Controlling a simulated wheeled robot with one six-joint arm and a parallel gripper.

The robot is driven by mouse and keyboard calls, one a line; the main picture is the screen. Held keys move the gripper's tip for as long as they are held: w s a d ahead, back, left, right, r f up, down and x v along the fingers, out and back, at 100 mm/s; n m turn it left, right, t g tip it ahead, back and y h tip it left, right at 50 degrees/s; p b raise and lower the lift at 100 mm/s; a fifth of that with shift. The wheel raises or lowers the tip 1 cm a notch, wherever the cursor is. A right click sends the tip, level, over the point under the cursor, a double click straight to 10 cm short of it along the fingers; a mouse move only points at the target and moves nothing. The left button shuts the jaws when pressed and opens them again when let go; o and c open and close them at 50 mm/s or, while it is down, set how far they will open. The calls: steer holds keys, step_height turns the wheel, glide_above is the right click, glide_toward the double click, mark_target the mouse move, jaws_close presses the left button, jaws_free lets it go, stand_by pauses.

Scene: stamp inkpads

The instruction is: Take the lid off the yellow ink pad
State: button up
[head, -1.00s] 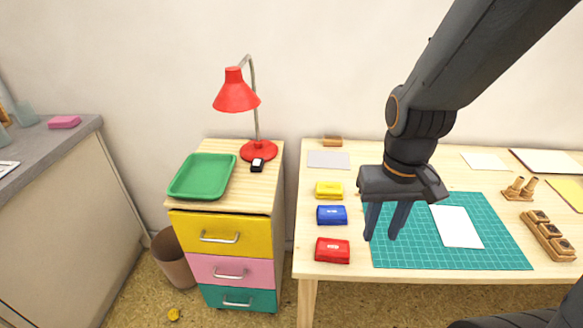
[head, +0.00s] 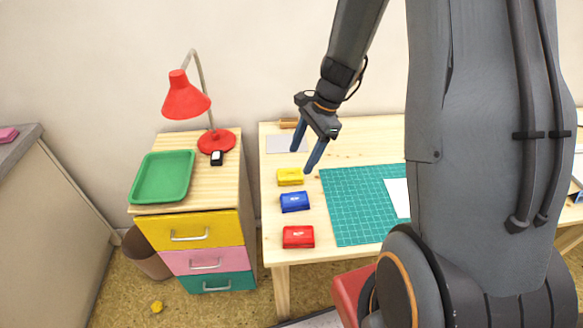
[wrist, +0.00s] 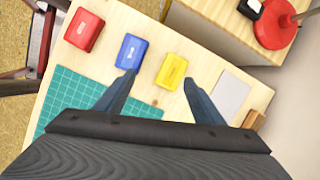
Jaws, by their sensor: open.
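The yellow ink pad (head: 290,177) sits on the wooden table at the back of a column of three pads, with its lid on. It also shows in the wrist view (wrist: 171,71), between and beyond my fingertips. My gripper (head: 302,160) is open and empty, above the table by the yellow pad; its fingers point down in the head view. The blue ink pad (head: 295,202) and the red ink pad (head: 298,237) lie in front of the yellow one, both lidded.
A green cutting mat (head: 350,220) lies right of the pads. A grey sheet (head: 282,144) and a small wooden block (head: 289,123) are behind the yellow pad. A drawer cabinet with a green tray (head: 163,177) and a red lamp (head: 187,100) stands to the left.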

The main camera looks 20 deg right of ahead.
mark_target(290, 173)
steer(key=shift+w+a+f+m+y+p, duration=0.1)
steer(key=shift+w+a+f+m+p, duration=0.35)
steer(key=shift+f, duration=0.95)
steer(key=shift+w+a+f+m+y+p, duration=0.1)
steer(key=shift+w+f+m+p, duration=0.6)
steer(key=shift+f, duration=0.75)
steer(key=shift+w+a+f+m+y+p, duration=0.1)
steer(key=shift+w+a+f+m+p, duration=0.35)
steer(key=shift+f, duration=0.95)
steer(key=shift+d, duration=0.15)
steer(key=c, duration=1.1)
steer(key=shift+r, duration=0.1)
